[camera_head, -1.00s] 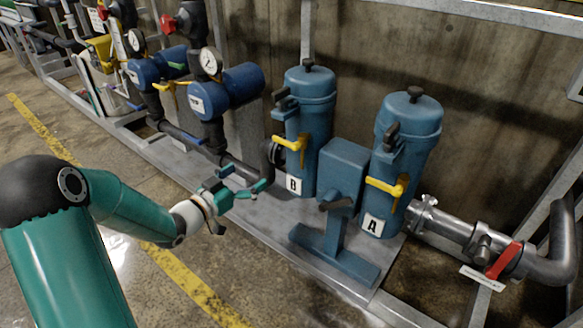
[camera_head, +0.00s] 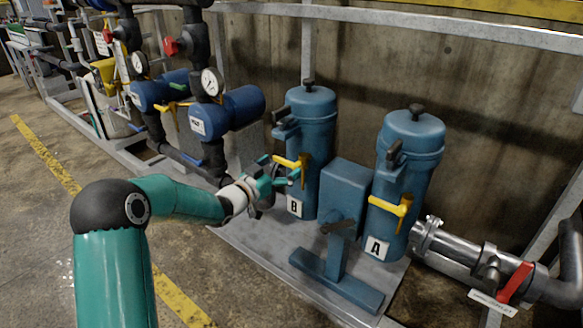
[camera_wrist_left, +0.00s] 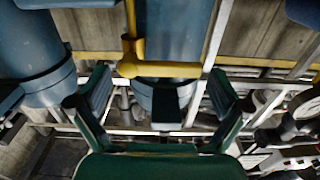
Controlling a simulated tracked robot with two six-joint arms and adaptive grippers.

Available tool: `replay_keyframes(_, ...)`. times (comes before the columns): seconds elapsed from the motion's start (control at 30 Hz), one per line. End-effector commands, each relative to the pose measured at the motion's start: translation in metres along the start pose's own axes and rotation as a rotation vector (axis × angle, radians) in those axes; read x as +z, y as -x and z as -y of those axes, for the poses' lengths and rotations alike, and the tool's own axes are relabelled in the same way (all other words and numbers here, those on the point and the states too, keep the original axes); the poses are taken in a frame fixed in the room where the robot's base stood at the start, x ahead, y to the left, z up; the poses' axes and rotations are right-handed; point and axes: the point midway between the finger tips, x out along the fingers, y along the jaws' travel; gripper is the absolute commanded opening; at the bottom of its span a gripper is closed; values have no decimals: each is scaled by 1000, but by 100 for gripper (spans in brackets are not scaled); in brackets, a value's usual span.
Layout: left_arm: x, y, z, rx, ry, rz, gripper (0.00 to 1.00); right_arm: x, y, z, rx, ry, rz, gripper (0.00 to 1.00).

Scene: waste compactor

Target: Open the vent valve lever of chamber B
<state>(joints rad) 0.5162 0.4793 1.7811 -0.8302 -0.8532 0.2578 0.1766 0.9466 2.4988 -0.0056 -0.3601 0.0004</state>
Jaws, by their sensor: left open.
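Chamber B (camera_head: 311,125) is an upright blue cylinder with a white "B" label (camera_head: 294,206). Its yellow vent valve lever (camera_head: 286,162) points left from the chamber front, roughly level. My left gripper (camera_head: 281,170) is open at this lever, its green fingers partly overlapping it. In the left wrist view, the yellow lever (camera_wrist_left: 165,70) lies crosswise just beyond the spread fingers of the gripper (camera_wrist_left: 158,92), with the blue chamber body (camera_wrist_left: 175,25) behind. No contact is clear. My right gripper is not in view.
Chamber A (camera_head: 412,155), with a similar yellow lever (camera_head: 390,205), stands to the right. A blue box on a stand (camera_head: 345,190) is between the chambers. Blue housings with gauges (camera_head: 228,110) stand left of chamber B. A red-handled pipe (camera_head: 514,282) is at right.

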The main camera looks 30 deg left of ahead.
Motion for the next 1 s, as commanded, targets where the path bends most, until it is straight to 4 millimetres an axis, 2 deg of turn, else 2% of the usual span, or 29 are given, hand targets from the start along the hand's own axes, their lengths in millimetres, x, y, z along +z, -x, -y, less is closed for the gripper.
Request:
replay_keyframes(0.1, 1, -14, 0, 1, -1, 0, 100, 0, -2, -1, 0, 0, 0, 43)
replay_keyframes(0.2, 0, -20, 0, 1, -1, -1, 100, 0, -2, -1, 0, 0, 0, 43)
replay_keyframes(0.53, 0, -22, 0, 1, 0, 1, 98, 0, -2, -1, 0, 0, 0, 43)
replay_keyframes(0.93, 0, -22, 0, 1, -1, 0, 32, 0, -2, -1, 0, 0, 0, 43)
replay_keyframes(0.97, 0, -24, -28, 9, 5, 2, 31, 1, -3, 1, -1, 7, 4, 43)
replay_keyframes(1.0, 0, -23, -17, 5, 1, 1, 32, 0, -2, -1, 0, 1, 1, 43)
